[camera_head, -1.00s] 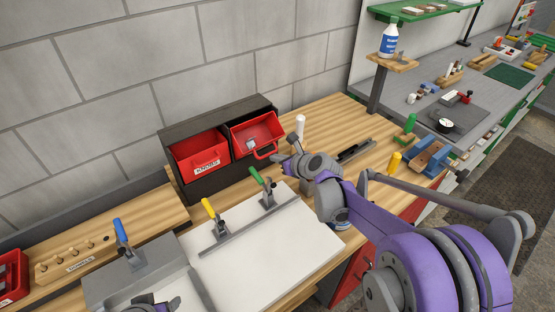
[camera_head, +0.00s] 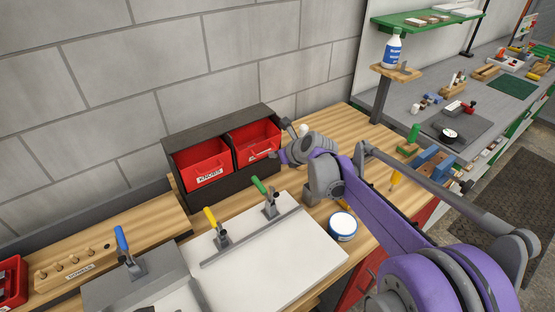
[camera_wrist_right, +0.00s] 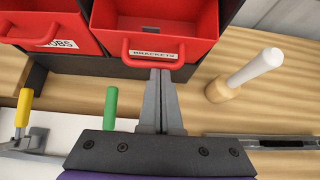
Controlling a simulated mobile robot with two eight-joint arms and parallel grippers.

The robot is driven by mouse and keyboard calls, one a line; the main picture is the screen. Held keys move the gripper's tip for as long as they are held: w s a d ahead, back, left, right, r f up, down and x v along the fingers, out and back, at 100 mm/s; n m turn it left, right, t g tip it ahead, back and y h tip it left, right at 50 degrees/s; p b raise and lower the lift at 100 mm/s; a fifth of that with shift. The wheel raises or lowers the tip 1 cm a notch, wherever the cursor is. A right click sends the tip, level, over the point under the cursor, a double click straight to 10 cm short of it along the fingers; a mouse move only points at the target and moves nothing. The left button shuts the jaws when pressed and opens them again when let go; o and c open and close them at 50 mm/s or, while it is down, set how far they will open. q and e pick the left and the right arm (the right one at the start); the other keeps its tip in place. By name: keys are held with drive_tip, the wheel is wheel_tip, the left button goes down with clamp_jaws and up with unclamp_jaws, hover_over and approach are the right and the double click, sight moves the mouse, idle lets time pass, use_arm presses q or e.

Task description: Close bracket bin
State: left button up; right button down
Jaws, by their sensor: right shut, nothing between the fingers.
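The bracket bin (camera_head: 262,147) is a red open-topped bin in the right bay of the dark cabinet (camera_head: 228,190). My right gripper (camera_head: 277,156) is shut and empty at the bin's front. Its closed fingertips (camera_wrist_right: 162,74) show just below the handle in the wrist view; I cannot tell whether they touch it. My left gripper is not clearly in view.
A white-topped peg (camera_wrist_right: 245,78) stands right of the bin. Clamps with green (camera_head: 259,186) and yellow (camera_head: 210,216) handles stand on a white board (camera_head: 270,255) in front of the cabinet. A round blue-and-white tin (camera_head: 342,227) is near the board's right edge.

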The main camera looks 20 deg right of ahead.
use_arm(q)
drive_tip(key=shift+f, duration=0.15)
use_arm(e)
drive_tip(key=shift+w+a+r, duration=0.2)
drive_tip(key=shift+w+r, duration=0.2)
drive_tip(key=shift+w, duration=0.1)
drive_tip(key=shift+w+a+r, duration=0.15)
drive_tip(key=shift+w+r, duration=0.25)
drive_tip(key=shift+w, duration=0.05)
use_arm(q)
drive_tip(key=shift+s, duration=0.1)
use_arm(e)
drive_tip(key=shift+r, duration=0.1)
